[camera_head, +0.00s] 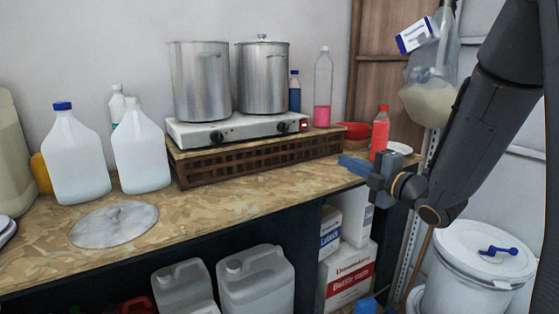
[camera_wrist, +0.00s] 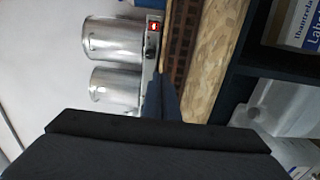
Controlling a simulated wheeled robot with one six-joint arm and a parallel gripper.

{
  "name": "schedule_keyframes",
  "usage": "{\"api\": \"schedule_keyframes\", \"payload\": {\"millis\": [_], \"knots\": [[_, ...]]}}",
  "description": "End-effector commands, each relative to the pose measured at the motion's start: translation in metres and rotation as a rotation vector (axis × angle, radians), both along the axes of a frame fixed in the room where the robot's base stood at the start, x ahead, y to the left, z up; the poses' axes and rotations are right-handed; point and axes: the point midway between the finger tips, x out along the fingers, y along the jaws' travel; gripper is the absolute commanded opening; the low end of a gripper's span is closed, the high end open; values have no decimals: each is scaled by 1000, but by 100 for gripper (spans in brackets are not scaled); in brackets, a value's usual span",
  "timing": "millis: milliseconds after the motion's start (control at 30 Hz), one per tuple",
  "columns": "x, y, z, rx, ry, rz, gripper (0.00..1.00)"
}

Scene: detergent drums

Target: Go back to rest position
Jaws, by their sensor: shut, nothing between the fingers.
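My gripper (camera_head: 357,165) is shut and empty. In the head view it is at the end of my dark arm, which comes down from the upper right. It appears over the right end of the wooden counter (camera_head: 235,205), left of the red bottle (camera_head: 380,132). In the wrist view my gripper (camera_wrist: 165,95) shows as a dark narrow shape in front of the counter edge, with the view turned sideways. Nothing hangs from it.
Two steel pots (camera_head: 200,82) stand on a hot plate (camera_head: 235,128) on a brown crate. White jugs (camera_head: 78,155) and a round lid (camera_head: 114,224) are at the left. Boxes (camera_head: 345,277) and canisters (camera_head: 256,284) sit below. A white drum (camera_head: 476,265) stands lower right. A bag (camera_head: 430,90) hangs near my arm.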

Motion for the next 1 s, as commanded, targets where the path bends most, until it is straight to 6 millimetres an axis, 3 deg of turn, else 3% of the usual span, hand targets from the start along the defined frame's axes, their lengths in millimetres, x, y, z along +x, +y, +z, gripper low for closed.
{"api": "schedule_keyframes", "payload": {"millis": [367,667,767,867,1000], "knots": [[5,-13,-28,67,208,-139,0],[-10,-33,-73,207,517,-373,0],[-31,-43,-98,299,681,-514,0],[-63,-51,-124,413,861,-683,0],[-124,-52,-157,577,1101,-933,0]]}}
